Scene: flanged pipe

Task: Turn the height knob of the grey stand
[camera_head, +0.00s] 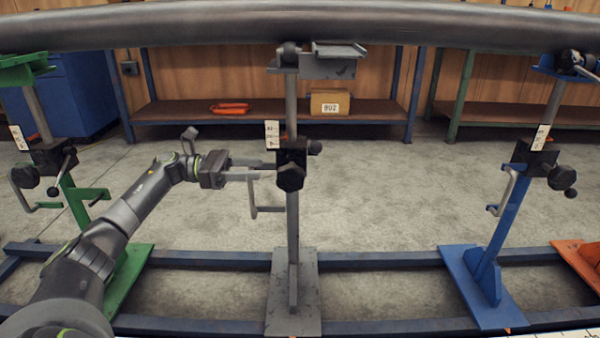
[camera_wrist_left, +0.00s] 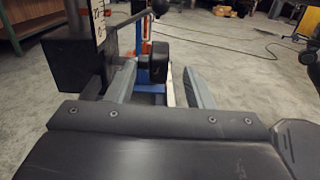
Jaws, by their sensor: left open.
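The grey stand (camera_head: 292,230) rises in the middle of the head view, with a black clamp block (camera_head: 290,157) on its post. A black faceted knob (camera_head: 290,178) sits on the front of the block. It also shows in the left wrist view (camera_wrist_left: 153,65), beyond and between the finger tips. My left gripper (camera_head: 272,169) comes from the left, open, with its fingertips beside the block and knob. In the left wrist view its fingers (camera_wrist_left: 158,88) are spread with nothing held between them. Whether a finger touches the knob I cannot tell. My right gripper is not in view.
A long grey pipe (camera_head: 300,22) lies across the top of the stands. A green stand (camera_head: 75,195) is at left, a blue stand (camera_head: 505,220) at right. A crank handle (camera_head: 254,200) hangs on the grey stand below my fingers. Blue rails (camera_head: 380,258) run along the floor.

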